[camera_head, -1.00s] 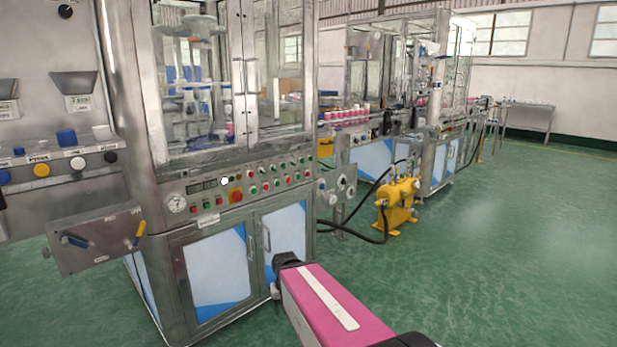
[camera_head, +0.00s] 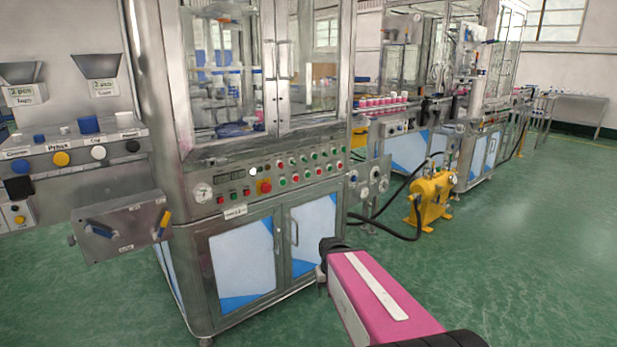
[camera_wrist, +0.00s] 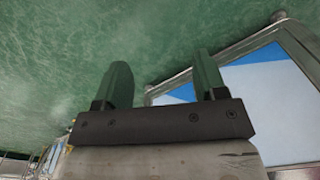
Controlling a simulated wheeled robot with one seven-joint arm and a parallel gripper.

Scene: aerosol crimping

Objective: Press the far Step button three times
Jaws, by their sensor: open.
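The near machine's front control panel (camera_head: 270,180) carries rows of red and green buttons, a round gauge and a small display in the head view. No label reading Step is legible, so I cannot tell which button is the far Step one.
A yellow pump (camera_head: 432,198) with black hoses sits on the floor at right. Open green floor lies at the right front.

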